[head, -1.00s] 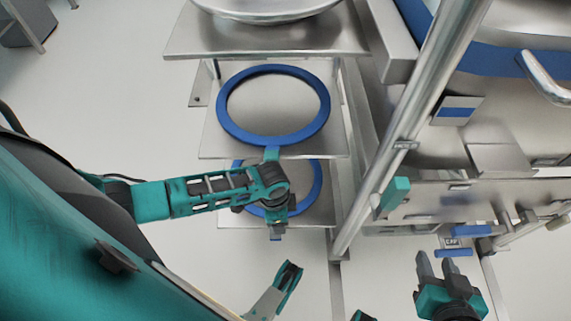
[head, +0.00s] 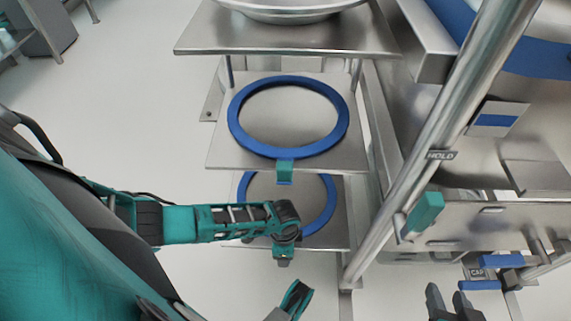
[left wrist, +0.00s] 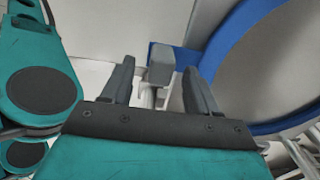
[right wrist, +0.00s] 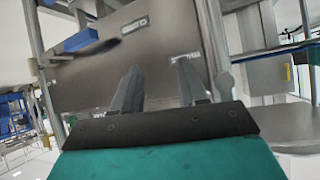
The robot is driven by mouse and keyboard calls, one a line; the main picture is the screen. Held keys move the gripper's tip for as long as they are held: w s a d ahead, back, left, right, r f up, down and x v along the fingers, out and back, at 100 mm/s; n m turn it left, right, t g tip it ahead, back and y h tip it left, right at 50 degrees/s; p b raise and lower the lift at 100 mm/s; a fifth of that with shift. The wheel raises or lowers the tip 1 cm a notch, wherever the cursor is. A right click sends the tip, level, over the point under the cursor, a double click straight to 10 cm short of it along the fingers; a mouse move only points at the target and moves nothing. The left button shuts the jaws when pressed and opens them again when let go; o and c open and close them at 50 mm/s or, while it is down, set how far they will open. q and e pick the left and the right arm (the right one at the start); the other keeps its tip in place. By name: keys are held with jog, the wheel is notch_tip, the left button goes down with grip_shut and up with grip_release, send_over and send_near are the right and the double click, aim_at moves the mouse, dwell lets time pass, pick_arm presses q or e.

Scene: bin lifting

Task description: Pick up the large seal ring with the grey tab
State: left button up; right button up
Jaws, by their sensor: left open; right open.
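Two blue seal rings lie on separate shelves in the head view. The upper ring (head: 234,128) has a teal tab (head: 285,170) at its front edge. The lower ring (head: 331,205) is partly hidden by the shelf above and my left arm. In the left wrist view a grey tab (left wrist: 161,60) joins a large blue ring (left wrist: 212,58). My left gripper (left wrist: 159,76) is open, its fingers to either side of the grey tab in that view; contact cannot be told. My right gripper (head: 447,296) is open and empty, away from the rings at lower right; it also shows in the right wrist view (right wrist: 160,75).
A shelf with a metal bowl (head: 292,12) stands above the rings. A slanted metal post (head: 455,125) with a teal block (head: 424,213) and steel equipment stand close on the right.

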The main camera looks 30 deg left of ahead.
pick_arm(q)
jog(key=shift+f, duration=0.9)
jog(key=shift+f+b, duration=0.1)
jog(key=shift+b, duration=0.2)
grip_shut()
pick_arm(e)
jog(key=shift+w+a+f, duration=0.1)
jog(key=shift+w+a, duration=0.05)
pick_arm(q)
jog(key=shift+r, duration=0.2)
notch_tip(320, 180, up, 20)
jog(key=p, duration=1)
pick_arm(e)
notch_tip(320, 180, up, 7)
jog(key=d, duration=0.1)
jog(key=shift+s+d, duration=0.2)
jog(key=shift+s, duration=0.1)
pick_arm(q)
jog(key=shift+f, duration=0.1)
